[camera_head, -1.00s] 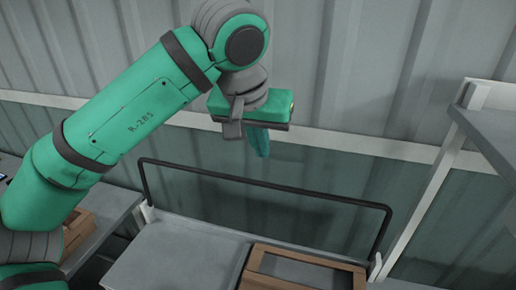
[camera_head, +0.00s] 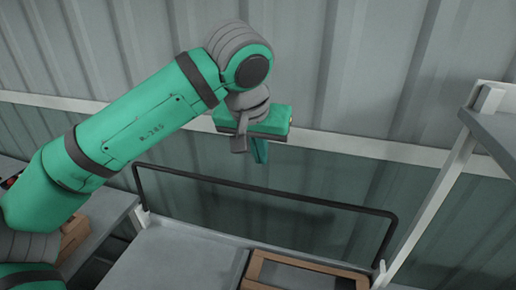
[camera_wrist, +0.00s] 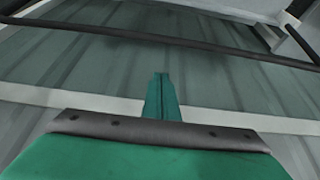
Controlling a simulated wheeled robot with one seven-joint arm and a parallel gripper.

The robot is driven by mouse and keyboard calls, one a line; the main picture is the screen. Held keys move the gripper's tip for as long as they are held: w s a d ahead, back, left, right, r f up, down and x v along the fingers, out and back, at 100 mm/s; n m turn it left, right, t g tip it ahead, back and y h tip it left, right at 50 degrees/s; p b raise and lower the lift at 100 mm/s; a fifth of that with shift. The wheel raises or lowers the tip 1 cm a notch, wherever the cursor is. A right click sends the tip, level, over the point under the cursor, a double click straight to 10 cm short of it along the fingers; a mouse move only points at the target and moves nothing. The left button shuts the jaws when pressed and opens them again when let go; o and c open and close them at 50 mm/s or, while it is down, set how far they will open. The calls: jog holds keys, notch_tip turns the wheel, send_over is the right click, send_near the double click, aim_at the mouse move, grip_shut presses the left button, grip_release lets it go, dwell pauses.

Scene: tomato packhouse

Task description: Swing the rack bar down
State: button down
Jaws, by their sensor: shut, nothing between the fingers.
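The rack bar (camera_head: 262,187) is a thin dark tube bent into a wide frame. It stands raised along the back edge of the grey rack shelf (camera_head: 185,262), its ends near the shelf's back corners. My gripper (camera_head: 261,153) is shut and empty, pointing down, and shows just above the middle of the bar in the head view. It looks apart from the bar. In the wrist view the closed fingers (camera_wrist: 161,98) show in the centre, and the bar (camera_wrist: 180,42) crosses the upper part of the picture beyond them.
A brown wooden crate (camera_head: 256,269) sits on the shelf at the right. Another crate (camera_head: 76,232) is on a grey surface at the left. A taller rack with a white post (camera_head: 436,196) stands at the right. A corrugated wall (camera_head: 330,60) closes off the back.

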jog(key=shift+s+a+f, duration=0.1)
jog(key=shift+s+f, duration=0.15)
jog(key=shift+f, duration=0.65)
jog(key=shift+s+a+f, duration=0.1)
jog(key=shift+s+f, duration=0.15)
jog(key=shift+f, duration=0.6)
jog(key=shift+s+a+f, duration=0.1)
jog(key=shift+s+f, duration=0.15)
jog(key=shift+f, duration=0.65)
